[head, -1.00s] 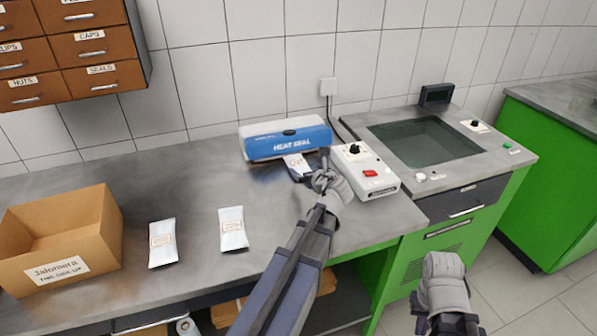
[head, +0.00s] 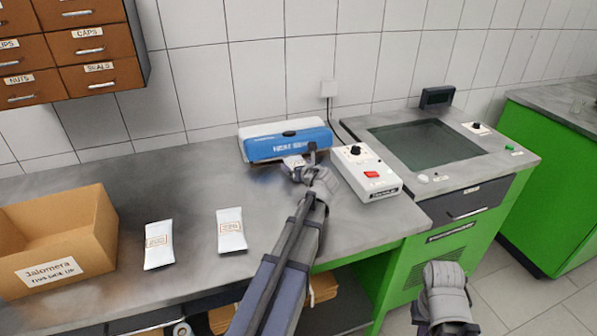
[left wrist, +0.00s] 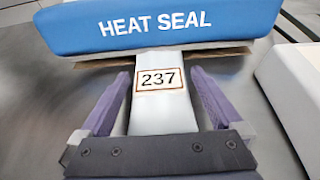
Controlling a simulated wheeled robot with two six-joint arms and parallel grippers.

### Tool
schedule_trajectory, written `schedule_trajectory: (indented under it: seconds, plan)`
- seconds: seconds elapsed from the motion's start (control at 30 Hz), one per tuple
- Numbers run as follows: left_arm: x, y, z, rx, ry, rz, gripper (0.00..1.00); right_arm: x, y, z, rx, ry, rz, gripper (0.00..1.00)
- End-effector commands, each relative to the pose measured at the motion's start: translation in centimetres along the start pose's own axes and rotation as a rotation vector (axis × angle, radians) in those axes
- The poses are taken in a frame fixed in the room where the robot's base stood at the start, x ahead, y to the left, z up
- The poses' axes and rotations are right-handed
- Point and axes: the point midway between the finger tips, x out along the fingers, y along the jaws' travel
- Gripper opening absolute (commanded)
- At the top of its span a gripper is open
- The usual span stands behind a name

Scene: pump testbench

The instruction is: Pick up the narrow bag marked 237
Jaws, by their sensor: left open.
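The narrow white bag marked 237 (left wrist: 161,108) shows in the left wrist view, its far end under the blue heat sealer (left wrist: 165,28). In the head view only a small part of it (head: 291,161) shows in front of the sealer (head: 288,144). My left gripper (left wrist: 162,92) is open, with one purple finger on each side of the bag and a gap to each side. In the head view the left gripper (head: 304,166) is at the sealer's front. My right gripper (head: 447,290) hangs at the lower right, away from the bench top; its fingers cannot be made out.
Two other white bags lie flat on the bench, one at the left (head: 159,244) and one nearer the middle (head: 231,230). An open cardboard box (head: 95,235) stands at the far left. A white control box (head: 368,178) with a red switch stands right of my left gripper.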

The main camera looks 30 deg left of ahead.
Motion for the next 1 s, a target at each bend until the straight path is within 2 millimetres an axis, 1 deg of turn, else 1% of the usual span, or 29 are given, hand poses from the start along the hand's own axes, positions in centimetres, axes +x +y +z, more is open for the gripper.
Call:
schedule_trajectory:
  seconds: [0.1,0.83,0.87,1.0]
  plan:
    - [-0.1,0.03,0.03,0.0,0.0,0.0,0.99,-0.07,0.01,0.01,0.0,0.0,0.0,0.0]
    - [-0.13,0.02,0.01,0.0,0.0,0.0,0.17,-0.07,0.01,0.01,0.0,0.0,0.0,0.0]
    - [-0.13,0.03,0.01,0.0,0.0,0.0,0.14,-0.07,0.01,0.01,0.0,0.0,0.0,0.0]
    - [-0.13,0.02,0.03,0.0,0.0,0.0,0.14,-0.08,0.01,0.01,0.0,0.0,0.0,0.0]
